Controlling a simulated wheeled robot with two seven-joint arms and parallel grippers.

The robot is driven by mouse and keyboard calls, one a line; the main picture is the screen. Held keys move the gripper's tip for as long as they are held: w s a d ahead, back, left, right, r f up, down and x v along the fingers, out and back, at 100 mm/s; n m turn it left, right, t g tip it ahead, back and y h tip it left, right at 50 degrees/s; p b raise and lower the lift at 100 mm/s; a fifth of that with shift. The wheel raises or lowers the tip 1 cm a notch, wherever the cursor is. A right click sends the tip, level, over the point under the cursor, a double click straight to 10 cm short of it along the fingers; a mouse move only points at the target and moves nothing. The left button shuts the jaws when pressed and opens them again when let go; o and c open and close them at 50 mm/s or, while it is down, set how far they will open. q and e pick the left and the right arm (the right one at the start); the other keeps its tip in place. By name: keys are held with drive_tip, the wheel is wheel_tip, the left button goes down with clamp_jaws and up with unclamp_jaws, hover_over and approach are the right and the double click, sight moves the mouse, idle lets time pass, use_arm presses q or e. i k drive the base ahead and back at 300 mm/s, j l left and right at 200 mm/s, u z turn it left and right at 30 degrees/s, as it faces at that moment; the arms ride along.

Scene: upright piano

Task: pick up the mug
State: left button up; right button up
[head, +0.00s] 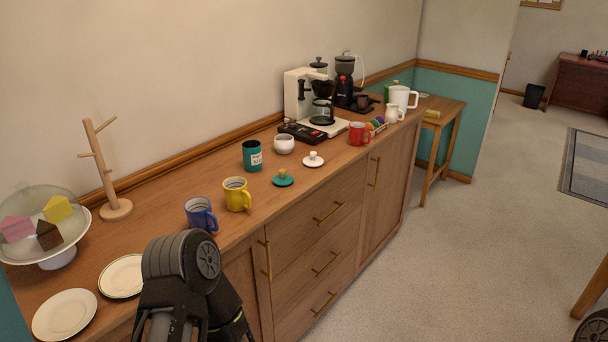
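Three mugs stand upright on the wooden counter (150,226) in the head view. A blue mug (200,214) is nearest, just beyond a dark arm link of mine. A yellow mug (236,195) stands to its right and a little farther back. A red mug (357,134) is farther along the counter, near the coffee maker. The frames do not show which mug is meant. I can make out no gripper fingertips of either hand. No gripper is seen touching a mug.
A teal canister (252,155), white sugar pot (284,144) and two loose lids lie beyond the yellow mug. A coffee maker (305,100) stands farther back. A wooden mug tree (108,170), domed cake stand (58,258) and two plates (65,315) are at left.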

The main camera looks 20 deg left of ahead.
sight(199, 212)
drive_tip(key=i+l+z, duration=0.15)
drive_tip(key=i+z, duration=0.2)
drive_tip(key=i, duration=0.2)
drive_tip(key=i+z, duration=0.35)
drive_tip(key=i, duration=0.15)
drive_tip(key=i+j+z, duration=0.1)
drive_tip(key=i+z, duration=0.25)
drive_tip(key=i, duration=0.2)
drive_tip(key=u, duration=4.55)
